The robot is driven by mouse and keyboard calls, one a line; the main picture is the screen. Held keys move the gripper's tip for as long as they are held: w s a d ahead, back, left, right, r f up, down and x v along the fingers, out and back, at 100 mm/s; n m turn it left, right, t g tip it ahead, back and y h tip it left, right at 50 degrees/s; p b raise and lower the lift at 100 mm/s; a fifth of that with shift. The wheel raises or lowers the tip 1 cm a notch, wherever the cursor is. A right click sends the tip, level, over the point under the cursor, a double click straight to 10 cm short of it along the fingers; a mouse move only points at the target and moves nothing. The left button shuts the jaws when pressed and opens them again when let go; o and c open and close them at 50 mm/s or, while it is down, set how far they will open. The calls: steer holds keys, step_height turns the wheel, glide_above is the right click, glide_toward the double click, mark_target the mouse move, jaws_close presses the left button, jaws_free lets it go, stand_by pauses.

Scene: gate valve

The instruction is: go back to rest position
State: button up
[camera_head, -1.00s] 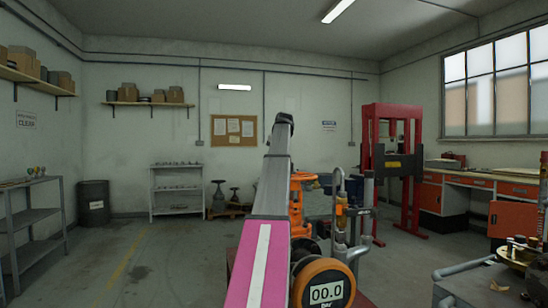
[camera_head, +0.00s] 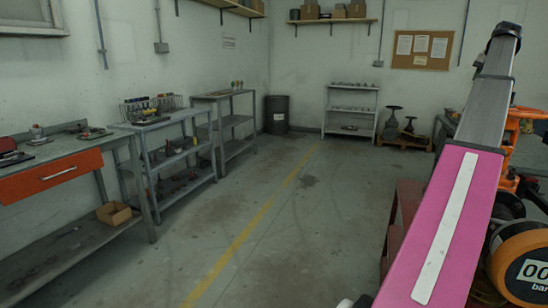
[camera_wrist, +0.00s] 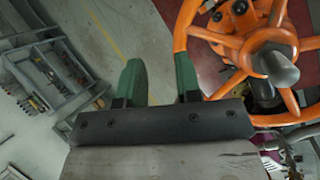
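The orange gate-valve handwheel (camera_wrist: 283,42) fills the upper right of the wrist view, with its grey central stem pointing toward the camera. My gripper (camera_wrist: 160,82) is open, its two green fingers apart, with only floor showing between them. The right finger overlaps the left part of the wheel's rim; I cannot tell whether they touch. In the head view my arm stands at the right and the orange valve (camera_head: 520,118) is partly hidden behind it. My gripper's fingers are not visible there.
A round orange gauge (camera_head: 525,268) is at the lower right, cut off. A red bench (camera_head: 402,215) stands left of my arm. Grey workbenches (camera_head: 75,160) and shelves (camera_head: 165,140) line the left wall. The floor (camera_head: 270,235) with a yellow line is clear between.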

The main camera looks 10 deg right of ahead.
steer(key=w+a+f+m+g+y, duration=0.1)
steer(key=w+a+f+m, duration=0.25)
steer(key=a+f, duration=0.95)
steer(key=w+a+f+m+g, duration=0.1)
steer(key=w+a+f+m, duration=0.25)
steer(key=a+f, duration=0.9)
steer(key=w+a+f+m+y, duration=0.15)
steer(key=a+f+m, duration=0.35)
steer(key=a+f, duration=0.8)
steer(key=s+a+f+m+g, duration=0.1)
steer(key=s+a+f+m, duration=0.2)
steer(key=a+f, duration=0.55)
steer(key=s+a+f+m+g, duration=0.1)
steer(key=s+a+f+m, duration=0.15)
steer(key=a+f, duration=0.55)
steer(key=s+a+f+m+g+h, duration=0.1)
steer(key=s+a+f+m, duration=0.6)
steer(key=s+a+f, duration=0.7)
steer(key=s+a, duration=0.1)
steer(key=s, duration=0.1)
steer(key=shift+s+a+g, duration=0.15)
steer(key=shift+s+g, duration=0.15)
